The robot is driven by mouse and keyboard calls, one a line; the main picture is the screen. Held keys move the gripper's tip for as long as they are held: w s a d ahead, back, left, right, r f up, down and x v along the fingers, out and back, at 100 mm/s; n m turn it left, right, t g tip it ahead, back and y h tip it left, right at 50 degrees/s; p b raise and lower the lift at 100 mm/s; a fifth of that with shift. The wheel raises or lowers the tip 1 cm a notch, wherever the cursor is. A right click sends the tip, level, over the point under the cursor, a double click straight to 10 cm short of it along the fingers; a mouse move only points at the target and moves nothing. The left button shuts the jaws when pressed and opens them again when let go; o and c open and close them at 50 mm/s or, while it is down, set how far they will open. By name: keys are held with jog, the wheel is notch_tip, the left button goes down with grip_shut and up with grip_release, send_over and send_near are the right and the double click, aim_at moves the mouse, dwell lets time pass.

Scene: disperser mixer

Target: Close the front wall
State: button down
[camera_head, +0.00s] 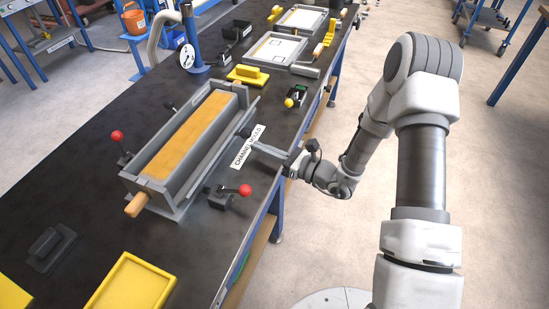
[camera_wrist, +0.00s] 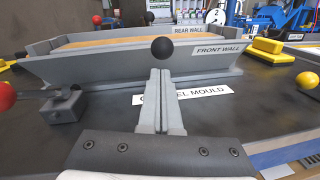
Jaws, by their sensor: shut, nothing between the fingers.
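The grey channel mould (camera_head: 143,181) stands on the black bench top with an orange-yellow filling in its trough. Its front wall (camera_head: 213,148) is on the side toward my arm and leans outward, away from the trough. In the wrist view the front wall (camera_wrist: 110,66) carries a "FRONT WALL" label. A black ball knob (camera_wrist: 164,49) stands out in front of the wall. My gripper (camera_wrist: 161,74) is shut and empty, its fingertips just below the knob in the picture. I cannot tell whether they touch it. In the head view my gripper (camera_head: 254,146) reaches in from the right.
Red-knobbed clamps (camera_head: 232,194) and (camera_wrist: 62,105) stand beside the mould's front; another red-knobbed clamp (camera_head: 120,143) is at its rear left. A yellow-knobbed clamp (camera_head: 294,99) stands farther along the bench. A "CHANNEL MOULD" label (camera_wrist: 180,96) lies before the wall. Yellow trays are at the near end.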

aim_at(243, 132)
jog(key=shift+w+a+r, duration=0.25)
jog(key=shift+a+r, duration=0.05)
jog(key=shift+r, duration=0.05)
jog(key=shift+r, duration=0.1)
jog(key=r+p, duration=0.1)
jog(key=h+p, duration=0.1)
jog(key=p, duration=0.1)
jog(key=shift+w+a+r, duration=0.1)
jog(key=shift+a+r, duration=0.2)
jog(key=shift+r, duration=0.1)
jog(key=a+r+g+h+p, duration=0.1)
jog(key=p, duration=0.1)
jog(key=a+r+h+p, duration=0.1)
jog(key=r+h+p, duration=0.1)
jog(key=p, duration=0.1)
jog(key=shift+w+a+r+n+g, duration=0.1)
jog(key=shift+w+a+n+g, duration=0.2)
jog(key=shift+w+g, duration=0.1)
jog(key=shift+w+a+r+g+h+p, duration=0.2)
jog(key=shift+a+r+g+h+p, duration=0.15)
jog(key=shift+a+h, duration=0.2)
jog(key=shift+w+a+r, duration=0.2)
jog(key=shift+w+a, duration=0.05)
jog(key=shift+a, duration=0.35)
jog(key=shift+r, duration=0.1)
